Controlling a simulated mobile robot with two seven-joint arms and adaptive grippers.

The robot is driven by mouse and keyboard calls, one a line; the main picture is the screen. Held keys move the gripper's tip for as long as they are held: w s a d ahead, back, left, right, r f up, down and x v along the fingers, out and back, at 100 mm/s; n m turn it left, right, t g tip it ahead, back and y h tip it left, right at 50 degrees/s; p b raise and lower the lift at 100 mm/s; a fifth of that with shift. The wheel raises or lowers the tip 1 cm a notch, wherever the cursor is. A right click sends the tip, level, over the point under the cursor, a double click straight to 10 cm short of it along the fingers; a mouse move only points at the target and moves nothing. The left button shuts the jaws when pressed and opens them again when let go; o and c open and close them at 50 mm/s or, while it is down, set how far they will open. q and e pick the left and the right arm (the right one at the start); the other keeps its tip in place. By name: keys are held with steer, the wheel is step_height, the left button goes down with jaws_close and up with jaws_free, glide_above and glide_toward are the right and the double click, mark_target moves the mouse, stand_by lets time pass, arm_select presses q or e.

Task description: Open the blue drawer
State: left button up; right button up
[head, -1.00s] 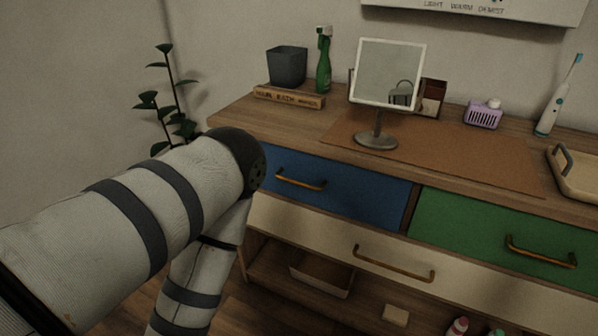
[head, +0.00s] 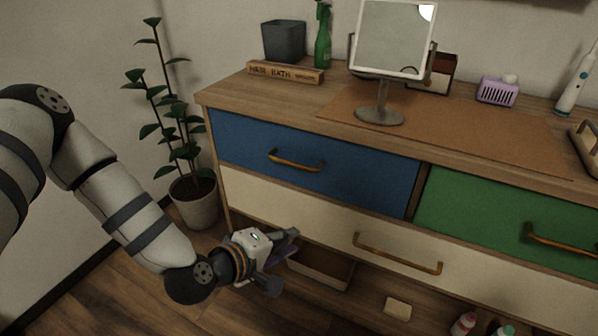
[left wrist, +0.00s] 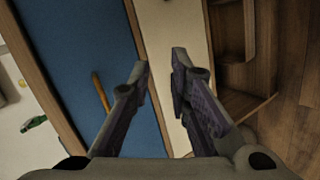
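The blue drawer (head: 345,180) is at the upper left of the dresser and looks shut. Its bronze bar handle (head: 297,161) is at the middle of its front. In the left wrist view, the blue drawer front (left wrist: 88,60) fills the left half, with its handle (left wrist: 101,91) just left of the fingers. My left gripper (head: 286,262) is below the blue drawer, in front of the lower left of the dresser. In the left wrist view, its two fingers (left wrist: 160,75) stand apart with nothing between them. My right gripper is not in view.
A cream drawer (head: 330,225) with a bronze handle lies below, and a green drawer (head: 505,225) is at right. A mirror (head: 391,40) stands on the dresser top. A potted plant (head: 194,203) stands left of the dresser. The wooden floor in front is free.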

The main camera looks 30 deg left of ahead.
mark_target(293, 165)
arm_select(q)
steer(key=w+a+r+n+t+y, duration=0.3)
steer(key=w+a+r+n+t, duration=0.1)
steer(key=w+a+r, duration=0.25)
steer(key=w, duration=0.3)
steer(key=w+f+b, duration=0.1)
steer(key=w, duration=0.3)
steer(key=w+b, duration=0.1)
steer(key=w, duration=0.3)
steer(key=shift+a+f, duration=0.25)
jaws_close()
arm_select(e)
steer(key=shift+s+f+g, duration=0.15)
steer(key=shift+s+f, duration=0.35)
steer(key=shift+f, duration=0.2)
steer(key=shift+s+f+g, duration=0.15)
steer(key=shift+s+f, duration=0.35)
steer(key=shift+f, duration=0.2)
